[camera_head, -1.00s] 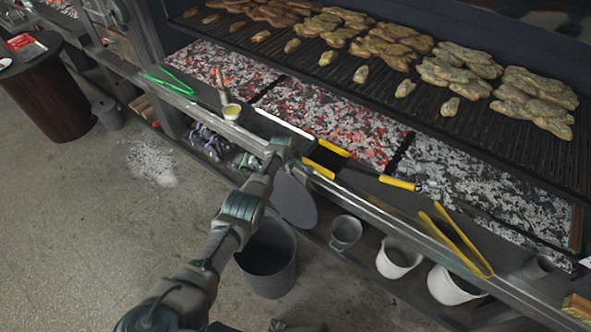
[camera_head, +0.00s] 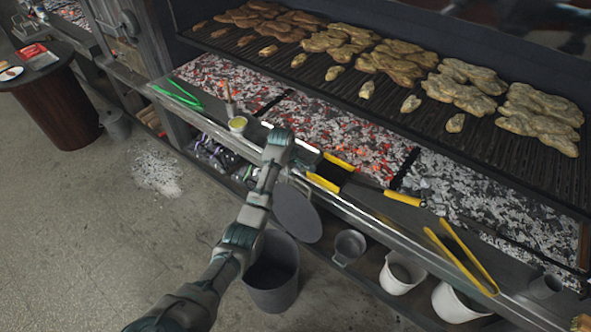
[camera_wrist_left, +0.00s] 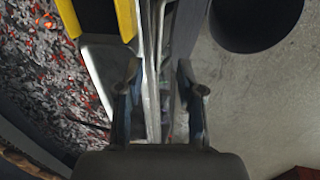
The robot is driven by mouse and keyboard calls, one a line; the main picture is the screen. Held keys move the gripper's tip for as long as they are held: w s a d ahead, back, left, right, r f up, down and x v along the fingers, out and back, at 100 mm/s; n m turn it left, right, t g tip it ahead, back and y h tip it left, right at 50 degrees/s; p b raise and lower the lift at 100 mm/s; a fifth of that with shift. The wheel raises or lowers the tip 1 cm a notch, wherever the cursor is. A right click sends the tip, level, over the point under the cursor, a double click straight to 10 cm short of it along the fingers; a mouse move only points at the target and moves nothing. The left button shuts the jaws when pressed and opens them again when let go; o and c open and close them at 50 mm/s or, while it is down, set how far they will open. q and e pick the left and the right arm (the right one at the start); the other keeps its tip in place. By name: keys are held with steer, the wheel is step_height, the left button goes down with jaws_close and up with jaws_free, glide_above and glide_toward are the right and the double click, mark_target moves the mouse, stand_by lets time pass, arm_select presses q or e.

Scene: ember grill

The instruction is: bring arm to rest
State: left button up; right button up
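My left arm reaches up from the bottom of the head view to the grill's front ledge (camera_head: 385,218). The ledge edge lies beyond the gap, and the tool's yellow edge (camera_wrist_left: 126,18) is at the upper left. In the head view the fingers are hard to make out. My right gripper is not in view.
A grey bin (camera_head: 272,285) and a round grey disc (camera_head: 298,213) are below.

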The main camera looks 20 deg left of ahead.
arm_select(q)
steer(key=shift+a+r, duration=0.15)
steer(key=shift+a, duration=0.35)
steer(key=shift+s+d, duration=0.1)
steer(key=shift+d, duration=0.05)
